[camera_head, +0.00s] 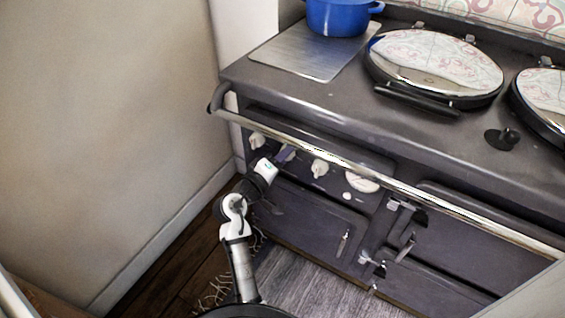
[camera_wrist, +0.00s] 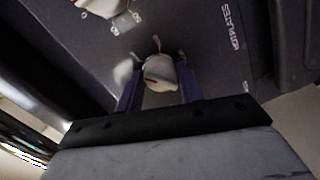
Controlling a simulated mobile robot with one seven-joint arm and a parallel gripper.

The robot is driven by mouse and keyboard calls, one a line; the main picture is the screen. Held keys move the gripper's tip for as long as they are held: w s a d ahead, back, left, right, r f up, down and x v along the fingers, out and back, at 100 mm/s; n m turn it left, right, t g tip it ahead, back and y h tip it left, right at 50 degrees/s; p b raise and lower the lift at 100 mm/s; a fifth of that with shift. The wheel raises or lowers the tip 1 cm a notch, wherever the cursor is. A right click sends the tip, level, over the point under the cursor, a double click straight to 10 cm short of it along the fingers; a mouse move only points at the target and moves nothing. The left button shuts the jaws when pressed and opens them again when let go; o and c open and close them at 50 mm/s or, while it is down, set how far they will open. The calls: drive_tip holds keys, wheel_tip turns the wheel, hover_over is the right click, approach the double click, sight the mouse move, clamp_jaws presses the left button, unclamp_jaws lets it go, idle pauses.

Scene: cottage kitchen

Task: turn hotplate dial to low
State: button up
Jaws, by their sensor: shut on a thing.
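The hotplate dial (camera_wrist: 160,73) is a white knob with a red mark, on the dark cooker front, with lettering reading "OTPLATES" (camera_wrist: 232,27) to its right in the wrist view. My gripper (camera_wrist: 160,82) has its two purple fingers on either side of this dial, shut on it. In the head view my gripper (camera_head: 284,156) reaches the front panel between two other white dials, a left one (camera_head: 257,140) and a right one (camera_head: 320,168). There the gripper largely hides the dial it holds. The exact setting of the dial cannot be read.
A metal rail (camera_head: 350,158) runs along the cooker front, above my gripper. Oven doors (camera_head: 310,220) with handles are below. A blue pot (camera_head: 338,16) stands on top, beside round hotplate lids (camera_head: 435,62). A wall (camera_head: 110,120) is close on the left.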

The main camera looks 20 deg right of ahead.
drive_tip(key=shift+m+b, duration=0.35)
drive_tip(key=shift+m, duration=0.25)
drive_tip(key=o, duration=1)
drive_tip(key=b+v, duration=0.1)
drive_tip(key=v, duration=1.3)
drive_tip(key=shift+d+b, duration=0.1)
drive_tip(key=shift+b, duration=0.25)
